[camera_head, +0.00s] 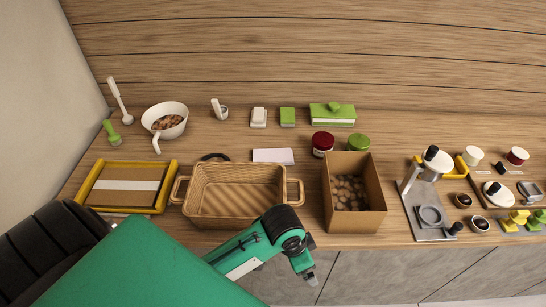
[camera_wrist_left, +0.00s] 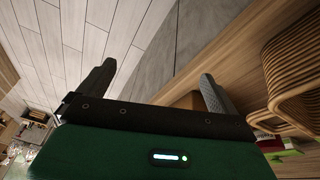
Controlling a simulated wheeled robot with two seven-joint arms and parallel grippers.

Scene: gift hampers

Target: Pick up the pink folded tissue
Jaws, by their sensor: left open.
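The pink folded tissue (camera_head: 273,156) looks like a pale, flat, pinkish-white rectangle. It lies on the wooden counter just behind the wicker basket (camera_head: 237,216) in the head view. My left gripper (camera_head: 308,275) is in front of the counter's front edge, to the right of the basket's front and well apart from the tissue. In the left wrist view its two dark fingers (camera_wrist_left: 154,90) are spread with nothing between them. I cannot make out the tissue in that view. My right gripper is not in view.
A cardboard box (camera_head: 355,222) stands right of the basket. A red-lidded jar (camera_head: 322,141) and green-lidded jar (camera_head: 358,142) are right of the tissue. A white bowl (camera_head: 165,119) and yellow-framed tray (camera_head: 124,206) are left. The basket (camera_wrist_left: 287,75) also shows in the wrist view.

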